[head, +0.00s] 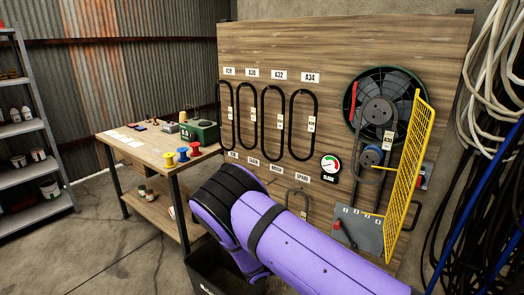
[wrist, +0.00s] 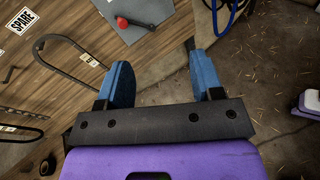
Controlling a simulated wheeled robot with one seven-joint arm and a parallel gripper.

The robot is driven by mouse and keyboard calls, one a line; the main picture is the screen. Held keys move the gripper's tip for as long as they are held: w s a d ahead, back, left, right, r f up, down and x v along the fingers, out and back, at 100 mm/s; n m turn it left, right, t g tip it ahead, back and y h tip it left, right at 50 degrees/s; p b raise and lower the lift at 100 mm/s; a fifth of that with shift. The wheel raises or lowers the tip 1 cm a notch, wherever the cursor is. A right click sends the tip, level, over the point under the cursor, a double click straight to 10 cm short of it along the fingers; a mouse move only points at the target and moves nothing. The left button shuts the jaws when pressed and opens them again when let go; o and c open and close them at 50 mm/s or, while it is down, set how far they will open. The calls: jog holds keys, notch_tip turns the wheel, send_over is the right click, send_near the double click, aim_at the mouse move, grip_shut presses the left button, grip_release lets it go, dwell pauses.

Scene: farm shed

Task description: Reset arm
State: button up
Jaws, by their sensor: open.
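My gripper (wrist: 162,68) shows in the wrist view with its two blue fingers spread apart and nothing between them. Bare concrete floor and the edge of the wooden board lie beyond the fingers. In the head view my purple arm reaches from the bottom right towards the board's lower left, and my gripper is hidden. A grey plate (wrist: 140,12) with a red knob (wrist: 122,22) lies beyond the fingers in the wrist view. The same plate (head: 362,234) is low on the board in the head view.
The wooden board (head: 340,55) carries several hanging black belts (head: 272,122), a fan (head: 384,80) and an open yellow mesh guard (head: 410,170). A workbench (head: 145,150) with spools stands left. A dark bin (head: 205,270) sits below my arm. Cables (head: 490,140) hang right.

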jog(key=s+d+r+m+g+y, duration=0.25)
jog(key=s+d+r+m, duration=0.2)
jog(key=r, duration=0.65)
jog(key=s+d+r+m+g+y, duration=0.25)
jog(key=d+r+m, duration=0.2)
jog(key=r, duration=0.75)
jog(key=s+d+r+m+g+y, duration=0.25)
jog(key=s+d+r+m, duration=0.2)
jog(key=r, duration=0.65)
jog(key=s+d+r+m+t+y, duration=0.1)
jog(key=s+r+m+y, duration=0.1)
jog(key=s+r, duration=0.2)
jog(key=s+d+r+m+t+y, duration=0.1)
jog(key=s+r, duration=0.4)
jog(key=s, duration=0.6)
jog(key=s+d+r+m+t+y, duration=0.1)
jog(key=s+r+m+t+y, duration=0.2)
jog(key=s+r+m, duration=0.2)
jog(key=s, duration=0.3)
jog(key=shift+s+d, duration=0.2)
jog(key=shift+d, duration=0.05)
